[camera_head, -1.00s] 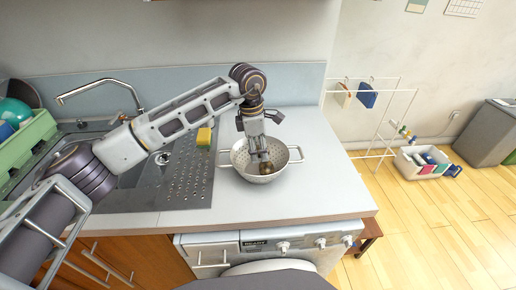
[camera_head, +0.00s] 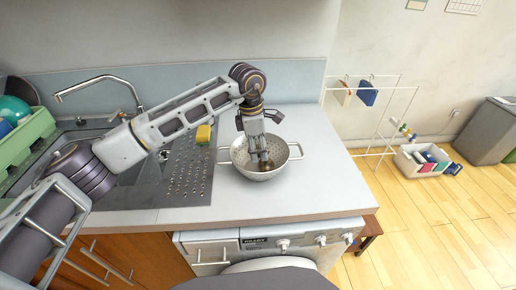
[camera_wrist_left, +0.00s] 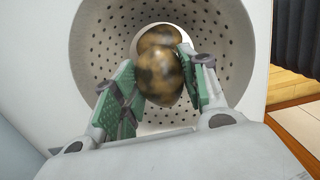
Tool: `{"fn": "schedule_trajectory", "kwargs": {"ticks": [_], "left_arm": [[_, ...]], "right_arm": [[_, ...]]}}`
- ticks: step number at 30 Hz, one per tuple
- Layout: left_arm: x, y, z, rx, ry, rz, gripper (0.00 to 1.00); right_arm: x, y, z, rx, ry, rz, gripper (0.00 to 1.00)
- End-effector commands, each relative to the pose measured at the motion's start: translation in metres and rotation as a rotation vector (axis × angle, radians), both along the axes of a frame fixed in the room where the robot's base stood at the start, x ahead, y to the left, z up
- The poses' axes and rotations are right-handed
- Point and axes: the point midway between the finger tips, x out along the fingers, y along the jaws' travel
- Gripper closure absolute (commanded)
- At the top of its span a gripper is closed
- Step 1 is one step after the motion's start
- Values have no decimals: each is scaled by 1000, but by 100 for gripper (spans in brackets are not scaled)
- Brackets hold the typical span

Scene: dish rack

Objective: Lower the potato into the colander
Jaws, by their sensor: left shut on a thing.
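The metal colander (camera_head: 242,160) stands on the counter, its two handles out to the sides. My left gripper (camera_head: 265,161) points down inside its bowl. In the left wrist view the gripper (camera_wrist_left: 158,82) is shut on a mottled brown potato (camera_wrist_left: 160,80), with a green-padded finger on each side. A second brown rounded shape (camera_wrist_left: 158,38) shows just beyond the held potato, against the colander's bottom; they overlap in view, and I cannot tell whether they touch. The perforated colander wall (camera_wrist_left: 100,40) surrounds them. In the head view the potato is small and mostly hidden by the fingers. My right gripper is not in view.
A yellow sponge (camera_head: 203,135) lies left of the colander by the sink's drainboard (camera_head: 188,180). A tap (camera_head: 95,86) and a green rack (camera_head: 30,140) are farther left. The counter (camera_head: 320,170) right of the colander is clear.

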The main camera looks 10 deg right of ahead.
Motion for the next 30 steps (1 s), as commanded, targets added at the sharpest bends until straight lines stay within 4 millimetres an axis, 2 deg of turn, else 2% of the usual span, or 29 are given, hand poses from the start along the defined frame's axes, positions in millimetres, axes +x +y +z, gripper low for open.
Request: {"fn": "schedule_trajectory", "kwargs": {"ticks": [30], "left_arm": [[0,0,-7,0,0,0,82]], "right_arm": [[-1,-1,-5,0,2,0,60]]}}
